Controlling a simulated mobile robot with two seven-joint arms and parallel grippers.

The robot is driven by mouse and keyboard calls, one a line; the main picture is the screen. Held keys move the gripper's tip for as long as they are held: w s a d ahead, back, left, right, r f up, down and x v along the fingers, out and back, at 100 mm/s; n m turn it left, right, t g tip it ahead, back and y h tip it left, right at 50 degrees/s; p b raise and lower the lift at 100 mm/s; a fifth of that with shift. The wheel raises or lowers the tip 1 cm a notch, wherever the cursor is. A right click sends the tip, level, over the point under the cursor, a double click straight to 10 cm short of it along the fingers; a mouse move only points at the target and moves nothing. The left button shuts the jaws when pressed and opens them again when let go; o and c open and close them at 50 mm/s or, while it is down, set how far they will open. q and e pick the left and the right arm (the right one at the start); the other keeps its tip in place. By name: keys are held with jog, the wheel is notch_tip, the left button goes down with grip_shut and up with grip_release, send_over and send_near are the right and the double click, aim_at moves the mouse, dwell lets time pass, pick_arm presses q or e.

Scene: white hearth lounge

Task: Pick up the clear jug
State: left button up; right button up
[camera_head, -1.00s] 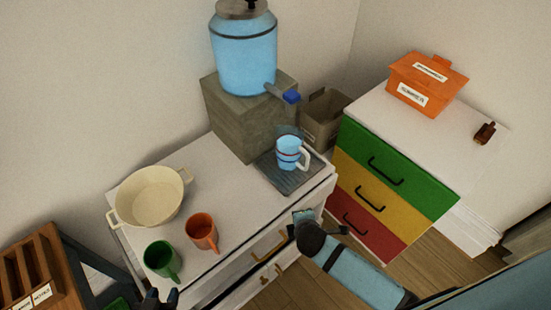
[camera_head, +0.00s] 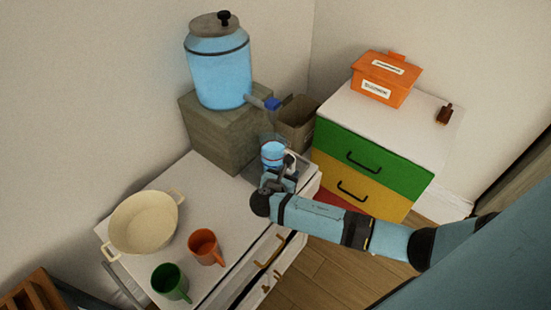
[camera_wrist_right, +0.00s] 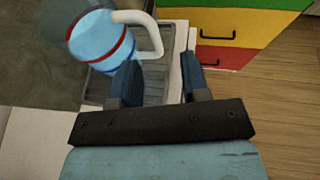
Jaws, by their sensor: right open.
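The clear jug (camera_head: 272,154) holds blue liquid, with a red band and a white handle. It stands on the drip tray (camera_wrist_right: 155,92) under the dispenser's tap. In the right wrist view the jug (camera_wrist_right: 95,42) is at upper left, its handle (camera_wrist_right: 152,35) pointing right. My right gripper (camera_head: 280,178) is open, just in front of the jug in the head view and partly covering it. In the wrist view my right gripper's fingers (camera_wrist_right: 159,75) are apart with nothing held; the handle is just beyond the left finger. My left gripper is out of view.
A blue water dispenser (camera_head: 220,80) stands on a grey block (camera_head: 210,135) behind the jug. A cream pot (camera_head: 143,225), orange mug (camera_head: 205,247) and green mug (camera_head: 170,282) are left on the white counter (camera_head: 185,205). A coloured drawer unit (camera_head: 375,160) stands right.

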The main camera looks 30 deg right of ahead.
aim_at(279, 158)
jog(key=x, duration=0.3)
jog(key=p+x, duration=0.1)
jog(key=x, duration=0.3)
jog(key=shift+w+d, duration=0.1)
jog(key=shift+w, duration=0.4)
jog(key=shift+r, duration=0.1)
grip_shut()
